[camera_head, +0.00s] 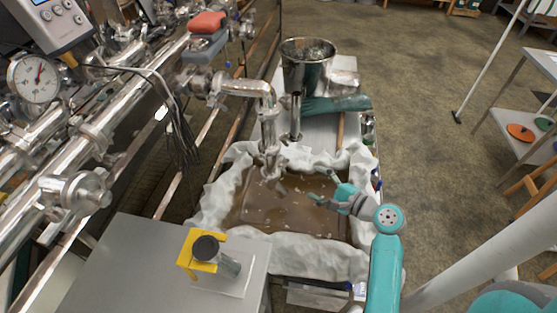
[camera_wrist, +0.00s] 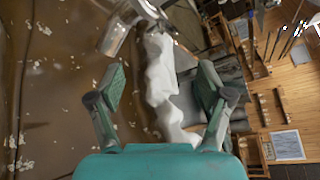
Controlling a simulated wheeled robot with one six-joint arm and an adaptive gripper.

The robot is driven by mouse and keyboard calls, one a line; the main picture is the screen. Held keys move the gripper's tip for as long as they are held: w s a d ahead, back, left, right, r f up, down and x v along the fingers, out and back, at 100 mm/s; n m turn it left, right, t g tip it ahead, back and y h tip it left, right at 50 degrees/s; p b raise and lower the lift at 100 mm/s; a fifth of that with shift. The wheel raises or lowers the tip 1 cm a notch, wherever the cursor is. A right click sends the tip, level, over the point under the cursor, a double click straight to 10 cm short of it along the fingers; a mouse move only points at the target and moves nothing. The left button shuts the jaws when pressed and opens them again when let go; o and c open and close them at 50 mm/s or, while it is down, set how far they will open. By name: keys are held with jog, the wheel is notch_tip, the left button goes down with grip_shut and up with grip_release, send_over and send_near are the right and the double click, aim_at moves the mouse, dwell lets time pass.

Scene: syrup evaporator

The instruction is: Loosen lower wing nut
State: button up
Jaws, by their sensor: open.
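A steel pipe (camera_head: 267,125) bends down from the left over the pan, with clamp-like fittings near its lower end (camera_head: 270,160). The lower wing nut is too small to make out for certain in either view. My gripper (camera_head: 322,190) is open and empty, above the pan to the right of the pipe end and apart from it. In the wrist view my gripper (camera_wrist: 160,88) has its two padded fingers wide apart. Shiny metal pipework (camera_wrist: 116,34) shows beyond the fingers at the top, with nothing between the pads.
A pan of brown liquid (camera_head: 255,212) with pale foam bits lies below, ringed by white crumpled lining (camera_head: 310,255). A steel pot (camera_head: 307,65) and teal gloves (camera_head: 335,104) are behind. A yellow holder (camera_head: 195,262) stands on the front table.

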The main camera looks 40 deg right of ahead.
aim_at(283, 166)
jog(key=d+x, duration=0.1)
jog(key=x, duration=1)
jog(key=shift+w+a+r, duration=0.15)
jog(key=shift+a, duration=0.25)
jog(key=c, duration=1.2)
jog(key=shift+n+t+h, duration=0.4)
jog(key=shift+n+t, duration=0.2)
jog(key=shift+n, duration=0.6)
jog(key=o, duration=1.2)
